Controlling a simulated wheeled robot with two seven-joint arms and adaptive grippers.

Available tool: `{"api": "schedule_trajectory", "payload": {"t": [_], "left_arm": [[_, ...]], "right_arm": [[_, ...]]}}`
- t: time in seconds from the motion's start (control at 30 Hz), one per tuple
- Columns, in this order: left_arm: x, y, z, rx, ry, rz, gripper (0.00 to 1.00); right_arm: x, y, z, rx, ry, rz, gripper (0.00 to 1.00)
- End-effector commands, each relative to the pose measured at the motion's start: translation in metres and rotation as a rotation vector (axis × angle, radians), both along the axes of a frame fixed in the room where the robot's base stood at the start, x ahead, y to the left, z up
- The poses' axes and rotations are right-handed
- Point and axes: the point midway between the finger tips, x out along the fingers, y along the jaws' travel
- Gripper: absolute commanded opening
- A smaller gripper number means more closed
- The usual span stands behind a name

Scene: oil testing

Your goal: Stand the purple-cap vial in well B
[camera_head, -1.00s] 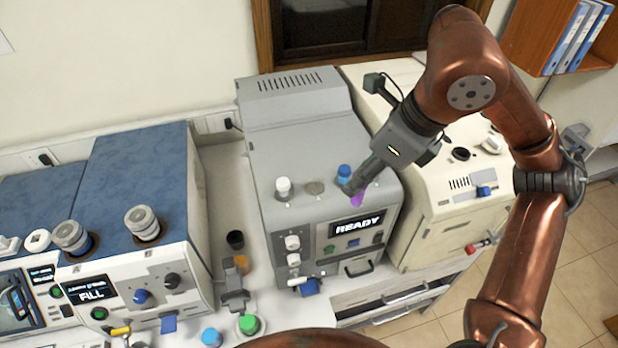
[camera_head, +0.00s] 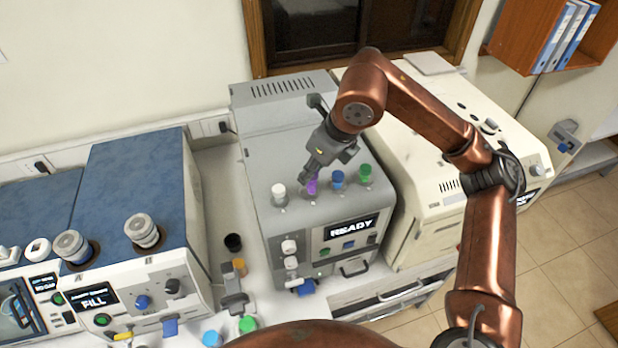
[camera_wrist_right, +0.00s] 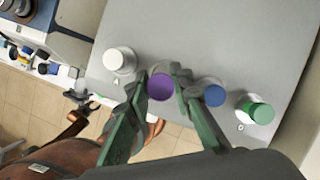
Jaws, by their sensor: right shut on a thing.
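The purple-cap vial (camera_head: 312,187) is upright at the top front of the grey machine (camera_head: 262,152), in line between the white-cap vial (camera_head: 279,191) and the blue-cap vial (camera_head: 337,179). My right gripper (camera_head: 311,178) is over it, and its fingers are shut on the vial. In the right wrist view the purple cap (camera_wrist_right: 160,87) shows between the two green-sided fingers.
A green-cap vial (camera_head: 365,173) stands at the right end of the row. The blue-cap vial is close beside my right fingers in the wrist view (camera_wrist_right: 214,95). The machine's screen (camera_head: 350,228) reads READY. A cream machine (camera_head: 425,205) stands to the right.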

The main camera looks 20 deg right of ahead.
Motion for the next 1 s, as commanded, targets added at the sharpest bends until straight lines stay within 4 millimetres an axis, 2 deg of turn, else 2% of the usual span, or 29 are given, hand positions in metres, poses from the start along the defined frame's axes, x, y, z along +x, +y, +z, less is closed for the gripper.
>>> {"api": "schedule_trajectory", "payload": {"t": [0.13,0.33,0.77,0.8,1.0], "left_arm": [[0.003,0.0,0.004,0.0,-0.003,-0.001,0.4],[0.003,0.0,0.015,0.0,-0.004,-0.001,0.4],[-0.001,0.0,0.009,0.0,0.001,0.0,0.4],[-0.001,0.0,0.01,0.0,0.001,0.0,0.4],[-0.001,0.0,0.011,0.0,0.001,0.0,0.4]], "right_arm": [[0.009,0.003,-0.012,-0.001,0.004,-0.001,0.0],[0.008,0.003,-0.038,-0.001,0.002,0.0,0.0],[0.008,0.003,-0.046,-0.001,-0.001,0.0,0.0],[0.008,0.003,-0.045,0.0,0.0,0.0,0.23],[0.008,0.003,-0.044,-0.001,-0.001,0.0,0.37]]}}
